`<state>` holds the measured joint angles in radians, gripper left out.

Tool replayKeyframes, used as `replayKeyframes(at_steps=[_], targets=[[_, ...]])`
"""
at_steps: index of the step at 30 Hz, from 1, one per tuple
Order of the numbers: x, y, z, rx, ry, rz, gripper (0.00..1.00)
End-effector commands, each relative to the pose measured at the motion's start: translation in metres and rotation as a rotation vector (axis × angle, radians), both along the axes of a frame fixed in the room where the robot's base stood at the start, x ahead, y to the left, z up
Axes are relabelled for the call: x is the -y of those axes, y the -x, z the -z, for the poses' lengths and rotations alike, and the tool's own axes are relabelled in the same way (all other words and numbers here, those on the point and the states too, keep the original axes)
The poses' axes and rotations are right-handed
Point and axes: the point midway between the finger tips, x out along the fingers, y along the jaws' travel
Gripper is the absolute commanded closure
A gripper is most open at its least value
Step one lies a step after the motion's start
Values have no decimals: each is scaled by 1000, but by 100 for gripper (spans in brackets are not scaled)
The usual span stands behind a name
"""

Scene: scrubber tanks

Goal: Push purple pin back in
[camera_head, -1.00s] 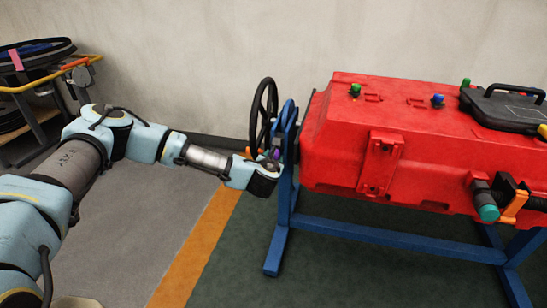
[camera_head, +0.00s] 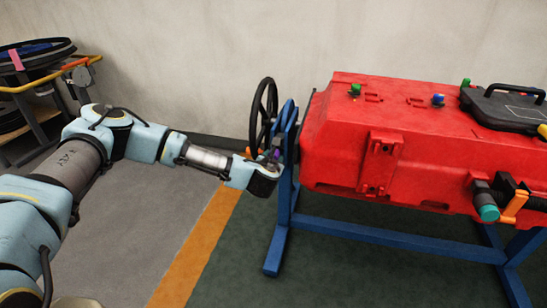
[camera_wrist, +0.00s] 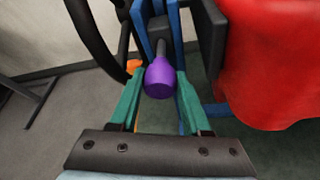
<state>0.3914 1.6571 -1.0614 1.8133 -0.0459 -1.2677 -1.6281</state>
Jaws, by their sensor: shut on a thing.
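The purple pin (camera_wrist: 160,78) shows in the wrist view as a purple knob on a grey shaft that runs into the blue bracket (camera_wrist: 145,25). My gripper (camera_wrist: 155,92) has its two green fingers on either side of the purple knob and is shut on it. In the head view my gripper (camera_head: 272,165) is at the blue frame's left end, next to the black handwheel (camera_head: 262,115). Only a small bit of the purple pin (camera_head: 275,155) shows there. How deep the shaft sits in the bracket cannot be told.
The red tank (camera_head: 350,130) stands right of my gripper on a blue stand (camera_head: 395,240). An orange part (camera_wrist: 133,66) is left of the pin. A cart (camera_head: 40,90) stands at the far left. The floor in front is clear.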

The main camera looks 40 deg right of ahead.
Motion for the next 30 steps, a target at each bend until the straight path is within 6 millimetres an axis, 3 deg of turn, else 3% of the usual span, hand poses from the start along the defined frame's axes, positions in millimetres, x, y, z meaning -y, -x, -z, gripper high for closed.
replayKeyframes(at_steps=[5,13,22,23,30], targets=[[2,-3,1,1,0,-3,100],[35,-24,3,2,0,-4,100],[38,-26,-1,1,1,-3,100],[38,-26,-1,2,2,-2,51],[37,-25,0,1,0,-2,24]])
